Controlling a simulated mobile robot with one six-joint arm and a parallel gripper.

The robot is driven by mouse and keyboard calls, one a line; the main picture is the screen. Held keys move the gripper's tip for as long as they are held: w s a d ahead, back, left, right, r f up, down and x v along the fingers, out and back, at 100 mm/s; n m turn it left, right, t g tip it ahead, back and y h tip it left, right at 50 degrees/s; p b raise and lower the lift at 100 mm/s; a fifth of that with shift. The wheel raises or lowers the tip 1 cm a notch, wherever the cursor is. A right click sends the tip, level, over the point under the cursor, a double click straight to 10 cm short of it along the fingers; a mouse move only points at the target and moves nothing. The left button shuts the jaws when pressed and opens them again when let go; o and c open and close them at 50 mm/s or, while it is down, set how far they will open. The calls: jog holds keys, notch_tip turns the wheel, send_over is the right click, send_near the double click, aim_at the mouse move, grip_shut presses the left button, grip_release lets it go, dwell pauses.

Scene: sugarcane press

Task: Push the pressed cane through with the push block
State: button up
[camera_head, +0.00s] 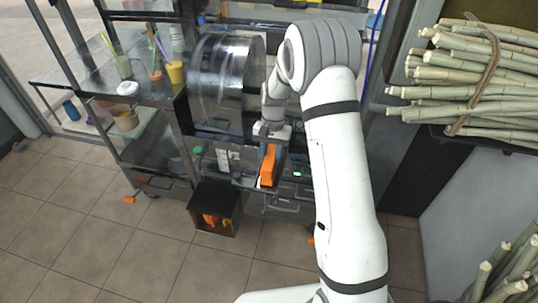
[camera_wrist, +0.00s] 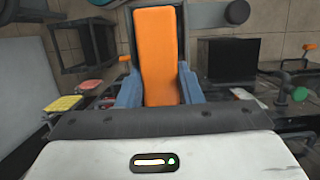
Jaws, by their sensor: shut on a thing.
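The push block, a long orange block (camera_head: 268,167), is held in my gripper (camera_head: 271,145) in front of the press machine. In the wrist view my gripper (camera_wrist: 159,88) has its blue-grey fingers on both sides of the orange block (camera_wrist: 158,50), which points away from the wrist. The press has a large shiny metal drum (camera_head: 222,75) to the left of my wrist. I cannot make out the pressed cane or the feed opening; my arm hides part of the machine.
A dark open box (camera_head: 216,208) with orange pieces stands on the floor below the press. A glass-and-metal shelf (camera_head: 110,88) with cups is at the left. A bundle of cane (camera_head: 465,75) lies on a rack at the right. The tiled floor at the front left is clear.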

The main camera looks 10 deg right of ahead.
aim_at(267, 165)
jog(key=shift+s+a+b, duration=0.1)
jog(key=shift+s+a, duration=0.15)
jog(key=shift+s, duration=0.45)
jog(key=shift+s+a+b, duration=0.15)
jog(key=shift+s+a, duration=0.15)
jog(key=shift+s, duration=0.4)
jog(key=shift+s+a+b, duration=0.1)
jog(key=shift+s+a, duration=0.15)
jog(key=shift+s, duration=0.45)
notch_tip(267, 165, up, 9)
jog(key=s+a+p, duration=0.1)
jog(key=s+p, duration=0.2)
jog(key=p, duration=0.2)
